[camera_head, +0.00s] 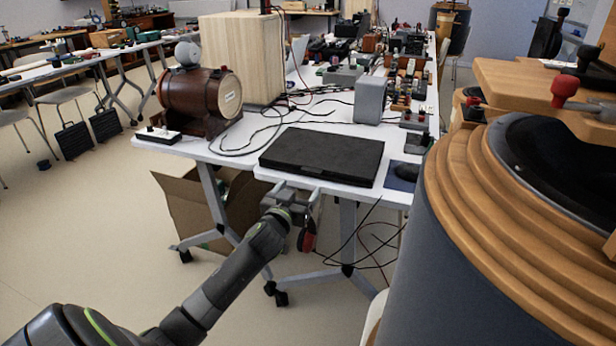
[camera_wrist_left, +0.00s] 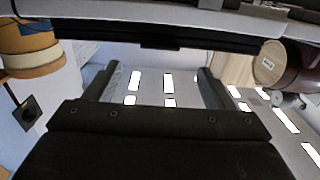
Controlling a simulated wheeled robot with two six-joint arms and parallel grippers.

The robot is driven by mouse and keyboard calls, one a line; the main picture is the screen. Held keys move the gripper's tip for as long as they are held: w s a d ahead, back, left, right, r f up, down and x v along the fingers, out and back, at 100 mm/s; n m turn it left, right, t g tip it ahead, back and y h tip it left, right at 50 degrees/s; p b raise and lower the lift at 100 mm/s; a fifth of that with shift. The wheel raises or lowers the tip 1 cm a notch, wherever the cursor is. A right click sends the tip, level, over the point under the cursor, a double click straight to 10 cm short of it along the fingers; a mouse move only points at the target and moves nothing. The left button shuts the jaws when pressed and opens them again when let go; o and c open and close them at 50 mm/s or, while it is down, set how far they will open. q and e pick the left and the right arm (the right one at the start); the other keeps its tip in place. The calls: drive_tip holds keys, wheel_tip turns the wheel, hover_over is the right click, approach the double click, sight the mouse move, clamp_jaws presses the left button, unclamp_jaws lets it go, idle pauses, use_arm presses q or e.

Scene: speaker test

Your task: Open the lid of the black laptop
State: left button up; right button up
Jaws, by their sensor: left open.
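The black laptop (camera_head: 322,155) lies shut and flat on the white table (camera_head: 262,172), close to its front edge. My left gripper (camera_head: 298,195) is in front of that edge, just below the laptop's front side. Its two fingers are apart with nothing between them. In the left wrist view, which looks upside down, the open fingers of my left gripper (camera_wrist_left: 157,85) point toward the laptop's dark front edge (camera_wrist_left: 160,34) along the top. I cannot tell whether a finger touches the laptop. My right gripper does not show.
A dark mouse pad (camera_head: 400,182) lies right of the laptop, and a grey box (camera_head: 370,100) stands behind it. A wooden barrel-shaped speaker (camera_head: 192,98) and a tall wooden box (camera_head: 240,60) are behind left, with loose cables. A large wood-topped cylinder (camera_head: 480,200) fills the right side.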

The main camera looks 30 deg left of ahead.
sight(310, 172)
use_arm(q)
drive_tip(key=x, duration=0.6)
drive_tip(key=shift+w+a, duration=0.1)
drive_tip(key=shift+w, duration=0.05)
drive_tip(key=shift+w+a, duration=0.1)
drive_tip(key=shift+w, duration=0.6)
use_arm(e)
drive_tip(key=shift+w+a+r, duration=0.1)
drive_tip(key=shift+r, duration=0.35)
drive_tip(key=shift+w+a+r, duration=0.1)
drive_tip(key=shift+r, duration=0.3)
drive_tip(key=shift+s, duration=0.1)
use_arm(q)
drive_tip(key=shift+c, duration=0.8)
drive_tip(key=c, duration=1.2)
drive_tip(key=shift+c, duration=0.2)
